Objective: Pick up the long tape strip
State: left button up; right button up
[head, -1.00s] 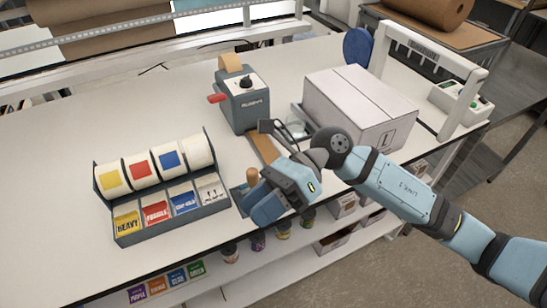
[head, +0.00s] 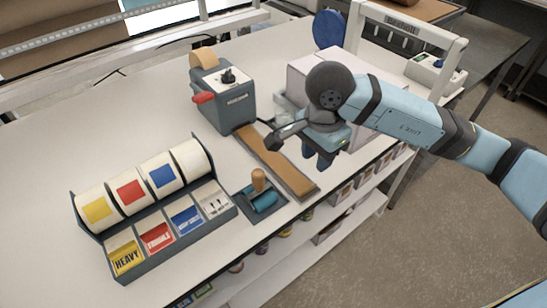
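The long brown tape strip (head: 272,160) runs out from the front of the grey tape dispenser (head: 224,98) towards the table's front edge and lies flat on a dark track. My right gripper (head: 318,163) hangs just to the right of the strip, pointing down, apart from it. Its two dark fingers show a small gap with nothing visible between them. The box behind is partly hidden by my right arm. My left gripper is not in view.
A label rack (head: 150,215) with several rolls stands at the left. A moistener with a wooden knob (head: 258,180) sits left of the strip's near end. A white carton (head: 303,68) and a white frame (head: 455,50) stand at the right.

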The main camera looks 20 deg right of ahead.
aim_at(310, 191)
notch_tip(310, 191, down, 4)
jog(key=shift+r, duration=0.1)
jog(key=f, duration=0.3)
jog(key=f+p, duration=0.1)
jog(key=shift+s+a+f, duration=0.25)
jog(key=shift+a+f, duration=0.05)
jog(key=shift+f, duration=0.6)
grip_shut()
